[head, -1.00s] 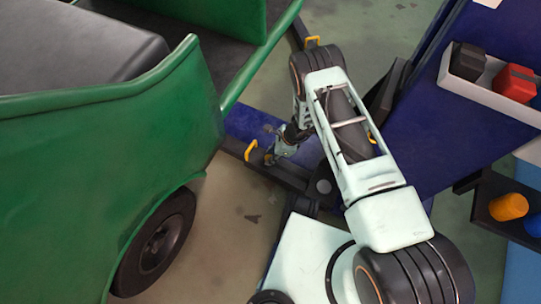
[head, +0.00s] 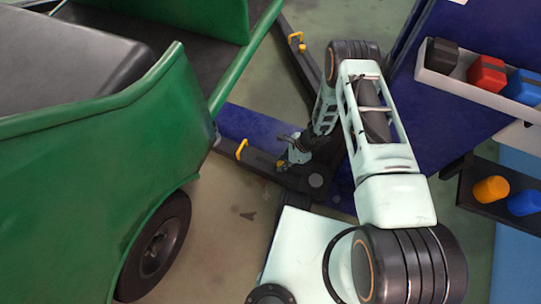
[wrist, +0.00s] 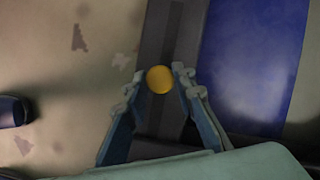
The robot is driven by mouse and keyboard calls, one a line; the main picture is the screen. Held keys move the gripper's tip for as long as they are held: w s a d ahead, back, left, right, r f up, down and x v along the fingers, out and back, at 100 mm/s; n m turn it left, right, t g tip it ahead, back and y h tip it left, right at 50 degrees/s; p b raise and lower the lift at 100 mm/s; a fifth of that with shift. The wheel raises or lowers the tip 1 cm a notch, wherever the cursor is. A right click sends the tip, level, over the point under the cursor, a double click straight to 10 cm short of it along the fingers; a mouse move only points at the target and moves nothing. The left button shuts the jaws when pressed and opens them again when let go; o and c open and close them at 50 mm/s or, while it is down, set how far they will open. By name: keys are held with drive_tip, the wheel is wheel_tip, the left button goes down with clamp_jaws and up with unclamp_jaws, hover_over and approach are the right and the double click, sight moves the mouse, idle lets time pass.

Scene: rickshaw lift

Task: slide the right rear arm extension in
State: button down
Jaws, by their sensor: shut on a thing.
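The dark lift arm (head: 262,160) lies low over the floor beside the green vehicle's rear wheel. A yellow handle (head: 241,149) stands near its left end. My gripper (head: 285,162) is at the arm's right part, with a small yellow knob (head: 280,164) at its tips. In the wrist view, the round yellow knob (wrist: 159,79) sits between the two fingertips of my gripper (wrist: 158,78), above a dark grey bar (wrist: 160,38). The gripper is shut on the knob. The joint between the extension and its outer arm cannot be made out.
The green vehicle (head: 90,150) with its black wheel (head: 157,245) fills the left. A second dark lift arm with a yellow handle (head: 296,41) is at the back. A blue lift base (head: 255,125) lies behind the arm. A tray (head: 455,84) of coloured blocks is at right.

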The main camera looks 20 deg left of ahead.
drive_tip(key=d, duration=0.4)
drive_tip(key=shift+s+d, duration=0.1)
drive_tip(key=shift+s, duration=0.15)
drive_tip(key=c, duration=1.6)
unclamp_jaws()
drive_tip(key=shift+a, duration=0.2)
